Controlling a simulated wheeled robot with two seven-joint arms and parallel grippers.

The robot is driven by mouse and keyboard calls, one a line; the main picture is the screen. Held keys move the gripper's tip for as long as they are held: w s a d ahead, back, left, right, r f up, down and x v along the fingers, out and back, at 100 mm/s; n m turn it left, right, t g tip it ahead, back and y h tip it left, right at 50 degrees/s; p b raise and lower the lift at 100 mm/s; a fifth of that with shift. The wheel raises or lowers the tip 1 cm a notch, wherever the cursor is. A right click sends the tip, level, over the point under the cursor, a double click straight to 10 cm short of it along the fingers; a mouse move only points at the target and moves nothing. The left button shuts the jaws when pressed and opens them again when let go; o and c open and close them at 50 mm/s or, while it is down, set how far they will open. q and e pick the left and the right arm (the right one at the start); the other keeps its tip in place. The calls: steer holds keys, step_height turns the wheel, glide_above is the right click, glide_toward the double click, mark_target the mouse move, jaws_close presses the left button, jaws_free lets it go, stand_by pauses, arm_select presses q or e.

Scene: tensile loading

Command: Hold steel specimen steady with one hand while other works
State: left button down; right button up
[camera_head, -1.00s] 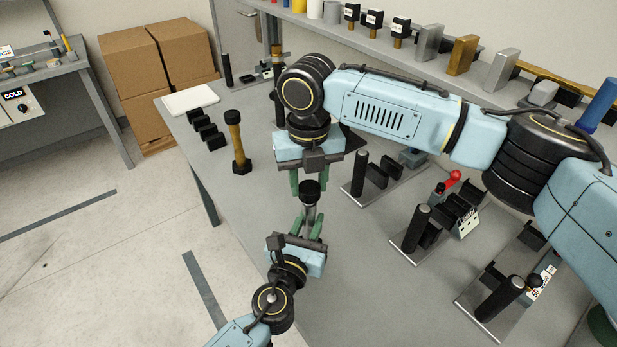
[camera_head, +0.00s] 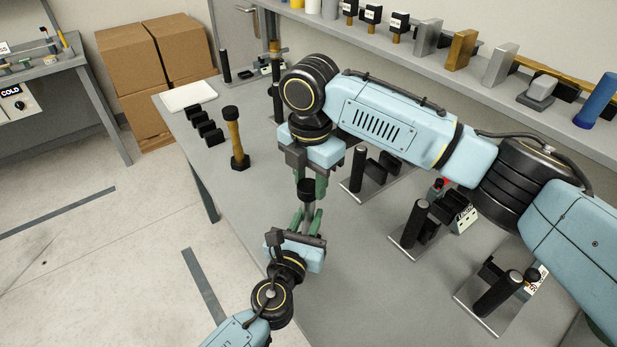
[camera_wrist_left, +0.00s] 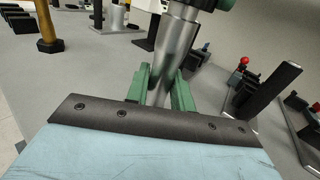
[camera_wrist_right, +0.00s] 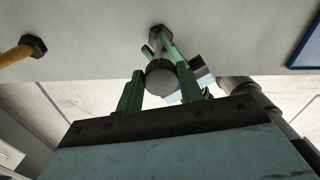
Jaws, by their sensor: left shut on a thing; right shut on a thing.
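The steel specimen (camera_head: 309,211) is a grey metal bar with a dark cap (camera_head: 309,190) on its upper end, held above the table. My left gripper (camera_head: 307,221), with green fingers, is shut on the steel shaft; the left wrist view shows the shaft (camera_wrist_left: 179,45) between the fingers. My right gripper (camera_head: 311,184) comes from above and is shut at the dark cap end. In the right wrist view the round end (camera_wrist_right: 161,78) lies between its green fingers. The exact contact is partly hidden by the fingers.
A brass-coloured specimen (camera_head: 235,138) with black ends stands on the table at left, near several black blocks (camera_head: 207,128). Fixtures with black posts (camera_head: 410,225) stand to the right. A shelf of metal blocks (camera_head: 460,52) runs behind. The table's front edge is close by.

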steer(key=m, duration=0.3)
steer(key=shift+s+m, duration=0.15)
steer(key=shift+m, duration=0.25)
steer(key=m, duration=0.4)
steer(key=shift+s, duration=0.1)
steer(key=m, duration=0.5)
steer(key=shift+s+m, duration=0.15)
steer(key=shift+m, duration=0.15)
steer(key=m, duration=0.6)
steer(key=shift+s+a, duration=0.1)
steer(key=m, duration=0.7)
steer(key=shift+a, duration=0.15)
steer(key=m, duration=0.6)
steer(key=shift+a, duration=0.15)
steer(key=m, duration=0.5)
steer(key=shift+a+m, duration=0.1)
steer(key=shift+m, duration=0.2)
steer(key=m, duration=0.5)
steer(key=shift+w, duration=0.25)
steer(key=m, duration=0.6)
steer(key=shift+w, duration=0.15)
steer(key=o, duration=1)
steer(key=shift+f, duration=0.1)
